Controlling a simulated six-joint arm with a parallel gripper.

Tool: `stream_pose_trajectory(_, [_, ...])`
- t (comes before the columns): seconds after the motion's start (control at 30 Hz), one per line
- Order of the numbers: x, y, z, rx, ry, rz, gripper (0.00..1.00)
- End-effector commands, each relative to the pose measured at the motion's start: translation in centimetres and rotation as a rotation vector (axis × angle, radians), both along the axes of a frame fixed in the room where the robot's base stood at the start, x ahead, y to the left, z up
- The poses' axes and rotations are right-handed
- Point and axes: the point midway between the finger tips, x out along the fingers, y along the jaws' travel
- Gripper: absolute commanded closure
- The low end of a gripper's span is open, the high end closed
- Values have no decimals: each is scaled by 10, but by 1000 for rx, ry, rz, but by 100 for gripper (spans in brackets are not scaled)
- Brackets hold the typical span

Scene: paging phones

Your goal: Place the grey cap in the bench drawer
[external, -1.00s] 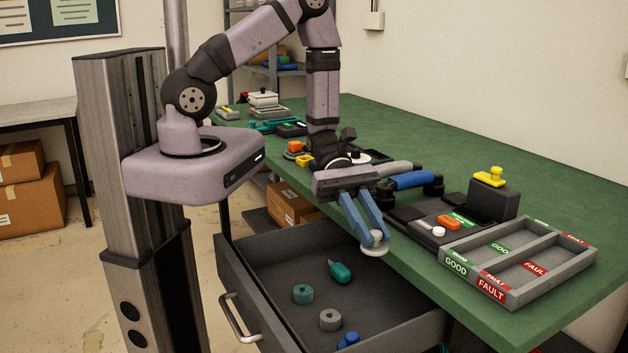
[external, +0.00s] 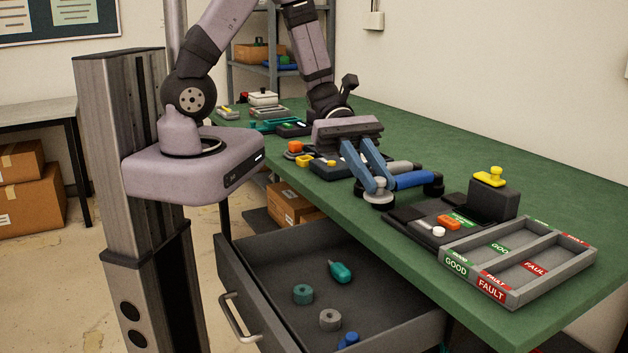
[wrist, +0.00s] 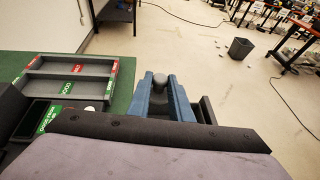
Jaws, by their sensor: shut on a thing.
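The grey cap (external: 379,197) is a small pale round piece held between the blue fingertips of my gripper (external: 378,186). In the wrist view the cap (wrist: 159,80) shows at the tips of my gripper (wrist: 160,88). In the external view they appear over the bench's front edge, left of the black test fixture; the exact height above the bench is unclear. The bench drawer (external: 233,275) is pulled open below and in front, lower in the picture than the cap. It holds a teal bottle-like piece (external: 340,271), a teal ring (external: 302,294), a grey ring (external: 330,319) and a blue piece (external: 348,340).
The black fixture (external: 495,203) and the GOOD/FAULT tray (external: 470,281) stand further right. Orange and yellow pieces (external: 331,161) lie left of my gripper. The drawer floor has bare room at its back.

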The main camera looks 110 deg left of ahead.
Motion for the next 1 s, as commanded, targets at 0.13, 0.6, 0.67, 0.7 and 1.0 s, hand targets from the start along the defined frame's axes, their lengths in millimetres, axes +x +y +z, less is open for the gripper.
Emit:
stream_pose_trajectory(0.13, [0, 0, 18, 3, -3, -1, 100])
stream_pose_trajectory(0.6, [49, 96, -5, 0, 0, 246, 100])
stream_pose_trajectory(0.67, [57, 118, -8, 0, 0, 300, 100])
stream_pose_trajectory(0.7, [62, 133, -11, 1, 1, 338, 100])
stream_pose_trajectory(1.0, [87, 277, -21, 0, -2, 687, 100])
